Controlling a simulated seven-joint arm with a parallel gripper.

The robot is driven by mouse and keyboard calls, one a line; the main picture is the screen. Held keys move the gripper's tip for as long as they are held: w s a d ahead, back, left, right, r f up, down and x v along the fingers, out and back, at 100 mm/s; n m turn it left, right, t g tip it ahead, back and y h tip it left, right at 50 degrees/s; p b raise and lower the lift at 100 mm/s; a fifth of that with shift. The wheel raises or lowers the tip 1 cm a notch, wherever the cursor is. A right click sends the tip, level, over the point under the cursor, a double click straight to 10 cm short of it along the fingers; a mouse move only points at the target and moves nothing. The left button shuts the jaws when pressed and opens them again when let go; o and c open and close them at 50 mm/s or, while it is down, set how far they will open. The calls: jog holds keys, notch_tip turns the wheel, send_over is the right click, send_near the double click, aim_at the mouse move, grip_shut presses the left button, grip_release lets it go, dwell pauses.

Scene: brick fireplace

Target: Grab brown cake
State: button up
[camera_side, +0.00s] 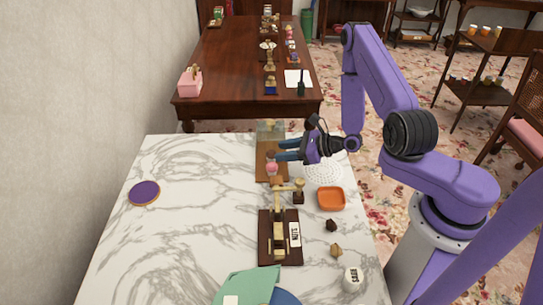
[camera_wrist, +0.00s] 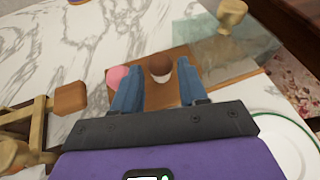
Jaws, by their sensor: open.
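The brown cake (camera_side: 270,154) is a small dark-topped cupcake on a wooden board (camera_side: 264,177) on the marble table. It also shows in the wrist view (camera_wrist: 160,68), between the tips of my blue fingers and apparently clear of both. A pink cake (camera_side: 271,169) stands beside it; in the wrist view this pink cake (camera_wrist: 117,75) is at the outer side of the left finger. My gripper (camera_side: 279,150) is open and comes in from the right, low over the board. My gripper (camera_wrist: 159,69) holds nothing. I cannot tell whether the fingertips touch the board.
A brass scale on a dark base (camera_side: 291,258) stands in front of the board. A white lacy plate (camera_side: 324,172) and an orange dish (camera_side: 331,199) are to the right. A purple disc (camera_side: 145,193) lies at left. The table's left middle is clear.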

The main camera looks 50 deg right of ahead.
aim_at(275, 152)
jog(key=shift+x, duration=1.65)
jog(key=c, duration=0.7)
